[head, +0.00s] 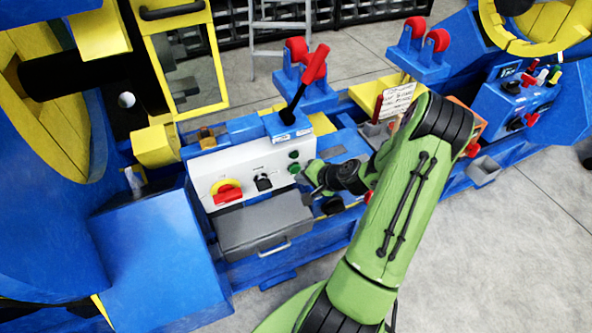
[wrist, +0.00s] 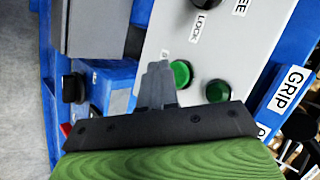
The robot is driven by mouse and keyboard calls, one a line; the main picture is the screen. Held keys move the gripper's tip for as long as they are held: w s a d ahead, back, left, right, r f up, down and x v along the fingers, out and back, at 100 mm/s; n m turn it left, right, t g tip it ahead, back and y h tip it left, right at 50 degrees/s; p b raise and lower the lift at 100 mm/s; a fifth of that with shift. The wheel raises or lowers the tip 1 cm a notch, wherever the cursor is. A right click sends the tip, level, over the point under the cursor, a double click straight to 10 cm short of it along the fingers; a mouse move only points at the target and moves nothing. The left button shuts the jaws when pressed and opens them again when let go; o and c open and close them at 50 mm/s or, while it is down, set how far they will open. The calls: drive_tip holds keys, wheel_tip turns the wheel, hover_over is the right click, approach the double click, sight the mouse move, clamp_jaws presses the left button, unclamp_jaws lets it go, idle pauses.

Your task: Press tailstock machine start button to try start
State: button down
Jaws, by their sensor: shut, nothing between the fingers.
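The white control panel (head: 240,165) faces me on the blue machine. It carries two green buttons near its right edge, an upper one (head: 293,155) and a lower one (head: 294,168). In the wrist view a bright green button (wrist: 180,74) is right beside my fingertips, and a darker green button (wrist: 217,91) is farther right. My gripper (head: 308,176) is shut and empty at the panel's right edge, close to the lower button. Its fingers (wrist: 157,75) also show in the wrist view. I cannot tell whether they touch the button. No start label is readable.
The panel also holds a red and yellow rotary switch (head: 227,191) and a black knob (head: 263,182). A grey box with a handle (head: 265,225) juts out below. A red-handled lever (head: 313,66) rises above the panel. Open floor (head: 510,240) lies to the right.

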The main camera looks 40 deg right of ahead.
drive_tip(key=shift+w+d, duration=0.1)
drive_tip(key=shift+w, duration=0.2)
drive_tip(key=shift+w+d, duration=0.1)
drive_tip(key=shift+w, duration=0.3)
idle(0.6)
drive_tip(key=shift+s+a, duration=0.2)
drive_tip(key=shift+s, duration=0.6)
drive_tip(key=s, duration=0.1)
drive_tip(key=s+a+b, duration=0.1)
drive_tip(key=s, duration=0.1)
drive_tip(key=s+b, duration=0.1)
drive_tip(key=shift+s+a, duration=0.25)
drive_tip(key=shift+s, duration=0.15)
idle(0.6)
